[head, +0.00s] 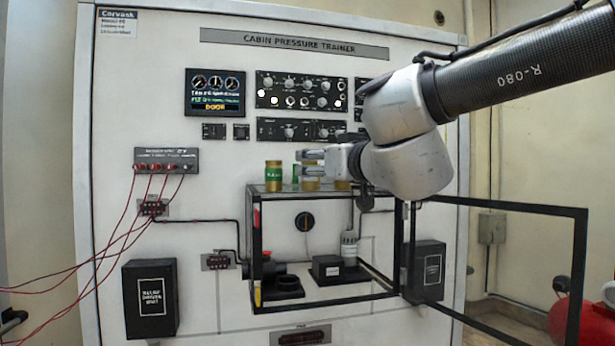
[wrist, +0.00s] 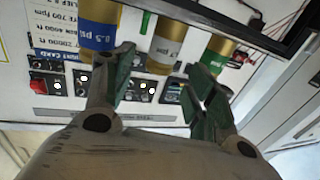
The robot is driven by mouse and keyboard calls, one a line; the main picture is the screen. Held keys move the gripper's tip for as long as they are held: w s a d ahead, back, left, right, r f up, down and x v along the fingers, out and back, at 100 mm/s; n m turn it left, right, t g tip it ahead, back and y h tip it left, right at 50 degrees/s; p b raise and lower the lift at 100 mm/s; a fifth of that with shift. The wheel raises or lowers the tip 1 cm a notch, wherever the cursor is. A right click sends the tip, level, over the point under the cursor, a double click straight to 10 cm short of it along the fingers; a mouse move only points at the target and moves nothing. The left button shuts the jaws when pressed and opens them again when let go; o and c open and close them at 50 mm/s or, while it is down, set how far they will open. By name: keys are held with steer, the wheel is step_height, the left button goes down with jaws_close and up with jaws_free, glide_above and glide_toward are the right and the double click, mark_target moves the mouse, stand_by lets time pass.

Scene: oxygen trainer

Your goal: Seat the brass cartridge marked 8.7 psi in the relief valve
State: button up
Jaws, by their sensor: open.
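Three brass cartridges stand in a row on top of the black-framed box (head: 330,198). In the wrist view they have a blue band marked 8.3 psi (wrist: 98,30), a pale band ending in .7 psi (wrist: 167,46), first digit unclear, and a green band (wrist: 216,56). The green-banded one is leftmost in the head view (head: 274,177). My gripper (head: 312,163) is open and empty at the middle, pale-banded cartridge, which lies between the fingertips in the wrist view (wrist: 163,72). I cannot tell whether they touch. A black fitting (head: 285,284) inside the box may be the relief valve.
A small black block (head: 327,268) and a grey cylinder (head: 349,248) are also inside the box. Its framed door (head: 578,250) stands open to the right. Red leads (head: 125,220) hang at the left. The neighbouring cartridges stand close on both sides of my fingers.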

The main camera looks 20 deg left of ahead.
mark_target(314, 162)
steer(key=x, duration=0.4)
steer(key=shift+w+a, duration=0.25)
steer(key=shift+c, duration=0.4)
jaws_close()
steer(key=shift+d+r, duration=0.1)
steer(key=shift+r, duration=0.05)
